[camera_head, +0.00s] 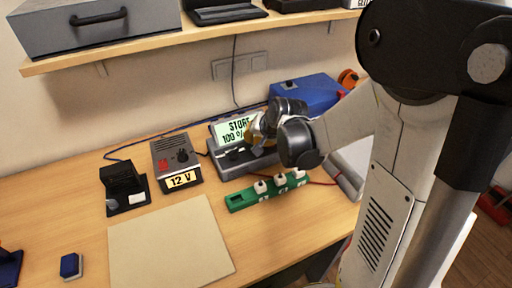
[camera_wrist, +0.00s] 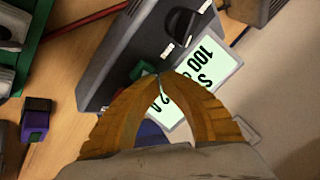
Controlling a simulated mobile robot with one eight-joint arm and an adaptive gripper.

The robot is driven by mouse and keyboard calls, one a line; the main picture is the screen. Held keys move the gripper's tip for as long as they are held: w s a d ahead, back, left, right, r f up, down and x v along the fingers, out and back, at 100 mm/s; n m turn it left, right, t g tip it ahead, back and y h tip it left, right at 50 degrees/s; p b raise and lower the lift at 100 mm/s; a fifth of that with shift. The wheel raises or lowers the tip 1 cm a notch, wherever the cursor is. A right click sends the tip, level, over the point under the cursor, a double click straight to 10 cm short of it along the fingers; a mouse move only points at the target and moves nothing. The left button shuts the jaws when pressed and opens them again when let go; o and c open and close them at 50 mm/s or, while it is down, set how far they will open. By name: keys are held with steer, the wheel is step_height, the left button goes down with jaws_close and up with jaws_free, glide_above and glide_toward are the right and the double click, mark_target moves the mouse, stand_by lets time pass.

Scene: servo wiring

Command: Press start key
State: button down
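No key labelled start can be made out; the fingers cover part of the device.
A green strip (camera_head: 243,199) with white plugs lies in front of the device. A 12 V supply (camera_head: 177,158) and a black stand (camera_head: 122,186) are to its left, a blue box (camera_head: 310,92) behind right. A beige mat (camera_head: 170,245) lies bare at the front.

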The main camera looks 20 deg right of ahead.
steer(key=shift+f+b, duration=0.5)
steer(key=shift+f, duration=0.05)
stand_by(0.4)
steer(key=shift+r, duration=0.15)
steer(key=shift+r+p, duration=0.8)
steer(key=shift+r, duration=0.05)
steer(key=shift+r, duration=0.1)
step_height(320, 180, up, 5)
steer(key=p, duration=0.4)
stand_by(0.6)
steer(key=s+a+r+n, duration=0.2)
steer(key=s, duration=0.5)
steer(key=s+a+r+n+b, duration=0.1)
steer(key=s+a+r+n, duration=0.1)
steer(key=s, duration=0.5)
steer(key=s+a+r+n+b, duration=0.1)
steer(key=s+a+r+n, duration=0.1)
steer(key=s, duration=0.5)
steer(key=shift+a+r+n+h, duration=0.3)
steer(key=shift+a+n+h, duration=0.1)
steer(key=shift+a+n, duration=0.45)
